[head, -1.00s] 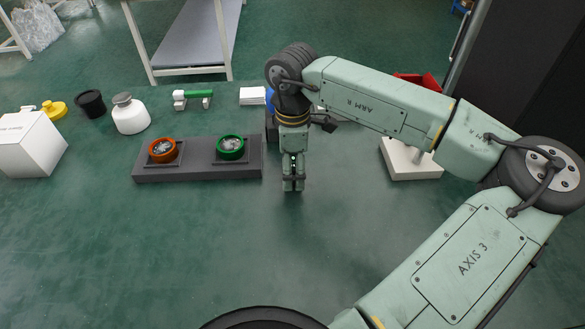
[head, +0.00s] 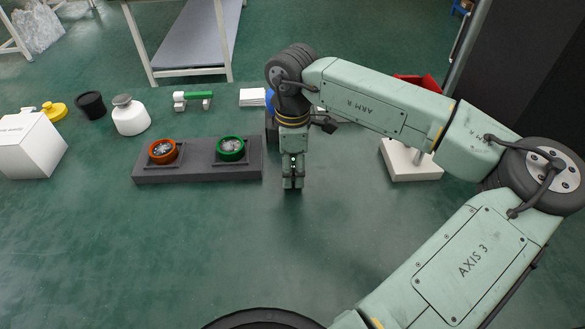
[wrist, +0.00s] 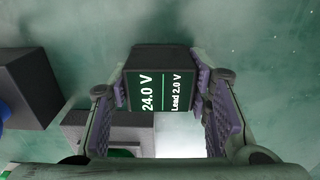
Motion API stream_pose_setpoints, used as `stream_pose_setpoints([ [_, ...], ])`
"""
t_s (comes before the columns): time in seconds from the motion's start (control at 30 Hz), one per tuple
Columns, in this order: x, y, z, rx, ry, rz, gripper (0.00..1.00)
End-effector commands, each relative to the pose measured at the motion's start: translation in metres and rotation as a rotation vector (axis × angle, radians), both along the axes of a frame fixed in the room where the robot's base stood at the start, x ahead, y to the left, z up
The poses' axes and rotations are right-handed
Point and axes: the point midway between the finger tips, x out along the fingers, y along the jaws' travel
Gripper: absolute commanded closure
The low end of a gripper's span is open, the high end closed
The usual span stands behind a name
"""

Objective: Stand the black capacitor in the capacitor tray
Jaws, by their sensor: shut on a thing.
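My gripper (head: 292,184) points down over the floor, right of the dark slab. In the wrist view its two padded fingers (wrist: 163,108) are shut on a black box (wrist: 165,61). The box has a green face lettered "24.0 V" and "Lead 2.0 V", and I cannot tell for sure that it is the black capacitor. In the head view the fingers mostly hide it. A dark grey slab (head: 197,172) carries an orange ring (head: 163,151) and a green ring (head: 231,149); I cannot tell whether it is the capacitor tray.
A white block (head: 408,165) stands at right, below my arm. The floor in front of the slab is clear.

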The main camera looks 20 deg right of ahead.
Motion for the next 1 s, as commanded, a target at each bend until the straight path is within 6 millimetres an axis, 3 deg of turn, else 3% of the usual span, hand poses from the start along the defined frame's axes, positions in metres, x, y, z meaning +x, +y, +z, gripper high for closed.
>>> stream_pose_setpoints([
  [0.17,0.001,-0.001,0.018,-0.004,-0.003,-0.001,0.93],
  [0.4,0.001,-0.001,0.067,-0.004,-0.004,-0.002,0.93],
  [0.6,0.001,0.000,0.094,-0.002,-0.003,-0.002,0.93],
  [1.0,0.000,0.000,0.100,0.000,0.000,0.000,0.93],
])
